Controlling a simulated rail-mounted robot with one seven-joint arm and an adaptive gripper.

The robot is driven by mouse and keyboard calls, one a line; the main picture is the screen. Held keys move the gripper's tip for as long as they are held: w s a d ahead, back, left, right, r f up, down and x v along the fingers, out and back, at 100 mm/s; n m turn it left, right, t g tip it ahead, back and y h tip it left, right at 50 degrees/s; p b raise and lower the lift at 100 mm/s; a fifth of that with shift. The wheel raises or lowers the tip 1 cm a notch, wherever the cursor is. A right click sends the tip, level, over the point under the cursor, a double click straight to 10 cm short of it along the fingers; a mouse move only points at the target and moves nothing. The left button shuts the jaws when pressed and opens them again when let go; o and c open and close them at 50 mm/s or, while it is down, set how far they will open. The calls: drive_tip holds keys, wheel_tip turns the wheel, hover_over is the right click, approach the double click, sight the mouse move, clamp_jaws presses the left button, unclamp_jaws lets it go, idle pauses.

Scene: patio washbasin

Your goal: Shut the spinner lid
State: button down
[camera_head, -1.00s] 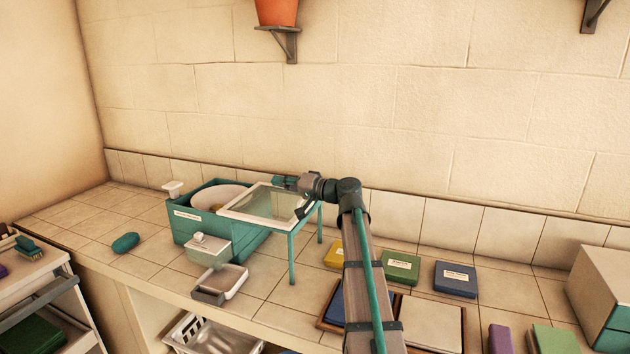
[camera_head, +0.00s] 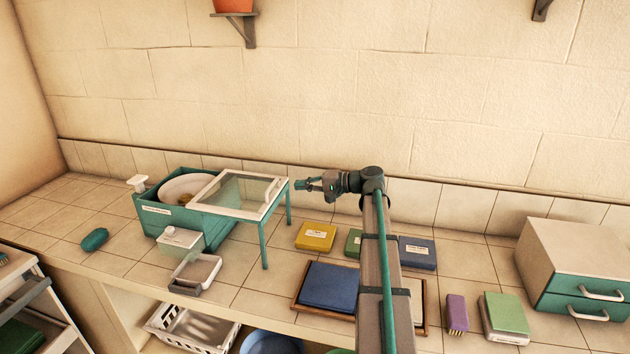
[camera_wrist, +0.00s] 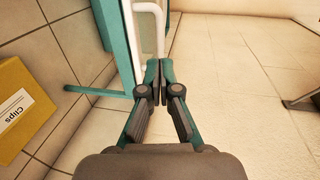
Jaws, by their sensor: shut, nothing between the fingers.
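The spinner is a teal box (camera_head: 168,222) with a white bowl (camera_head: 178,187) inside, on the tiled counter. Its lid (camera_head: 240,194), a clear pane in a white frame, lies flat to the right, over a stand with teal legs (camera_head: 264,243). The bowl's left part is uncovered. My gripper (camera_head: 298,185) is shut and empty, just right of the lid's right edge. In the wrist view, my closed fingertips (camera_wrist: 158,66) point toward a white bar (camera_wrist: 150,12) beside a teal part. I cannot tell whether they touch it.
A small white-lidded container (camera_head: 181,238) and a tray (camera_head: 195,271) stand in front of the spinner. The wall (camera_head: 330,110) is close behind. A teal soap-like block (camera_head: 95,239) lies left.

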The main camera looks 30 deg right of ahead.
sight(273, 186)
drive_tip(key=p+x, duration=0.2)
drive_tip(key=x, duration=0.4)
drive_tip(key=shift+r, duration=0.1)
drive_tip(key=shift+w+a+f+p, duration=0.3)
drive_tip(key=shift+w+a, duration=0.15)
drive_tip(key=shift+w, duration=0.05)
